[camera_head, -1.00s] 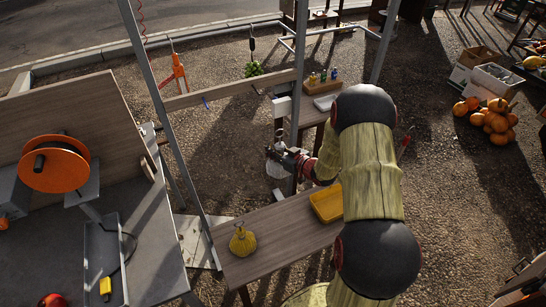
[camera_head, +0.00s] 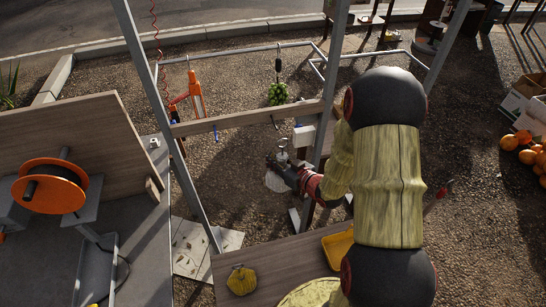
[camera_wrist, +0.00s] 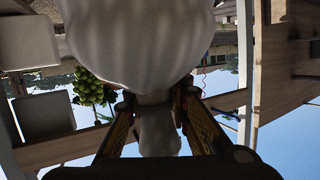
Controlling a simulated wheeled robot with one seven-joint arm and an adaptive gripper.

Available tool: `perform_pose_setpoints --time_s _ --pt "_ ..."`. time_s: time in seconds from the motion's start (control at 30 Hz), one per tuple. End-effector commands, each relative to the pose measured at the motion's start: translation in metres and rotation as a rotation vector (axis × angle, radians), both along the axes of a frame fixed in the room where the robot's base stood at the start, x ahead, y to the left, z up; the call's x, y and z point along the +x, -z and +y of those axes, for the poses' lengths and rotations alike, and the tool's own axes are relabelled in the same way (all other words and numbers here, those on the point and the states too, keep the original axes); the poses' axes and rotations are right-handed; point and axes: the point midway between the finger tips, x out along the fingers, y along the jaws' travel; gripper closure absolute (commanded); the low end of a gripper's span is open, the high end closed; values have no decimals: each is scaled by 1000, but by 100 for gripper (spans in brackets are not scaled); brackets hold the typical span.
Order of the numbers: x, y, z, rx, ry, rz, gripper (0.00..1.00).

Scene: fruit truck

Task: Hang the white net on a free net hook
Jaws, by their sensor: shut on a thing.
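My gripper (camera_head: 283,165) is shut on the neck of the white net (camera_head: 276,182), which hangs below it, beside the post under the beam. In the wrist view the net's pale, ribbed body (camera_wrist: 140,40) fills the top middle, and its neck sits between my fingers (camera_wrist: 155,98). On the wooden beam (camera_head: 245,118) I see a small blue hook (camera_head: 215,131) and a dark hook (camera_head: 274,122). Both look empty and are apart from the net. A yellow net (camera_head: 241,281) with a loop on top lies on the table below.
A wooden table (camera_head: 275,262) with a yellow tray (camera_head: 338,248) is below my arm. Metal posts (camera_head: 325,90) frame the beam. Green fruit (camera_head: 277,94) and an orange tool (camera_head: 196,95) hang behind it. An orange reel (camera_head: 50,186) stands at left.

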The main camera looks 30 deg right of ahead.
Motion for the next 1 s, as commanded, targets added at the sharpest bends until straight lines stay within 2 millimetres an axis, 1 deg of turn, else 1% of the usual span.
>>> perform_pose_setpoints --time_s 0.1,1.0 --pt "7 -1 -2 -1 0 -4 100" --pt "52 3 -11 -1 1 -4 100"
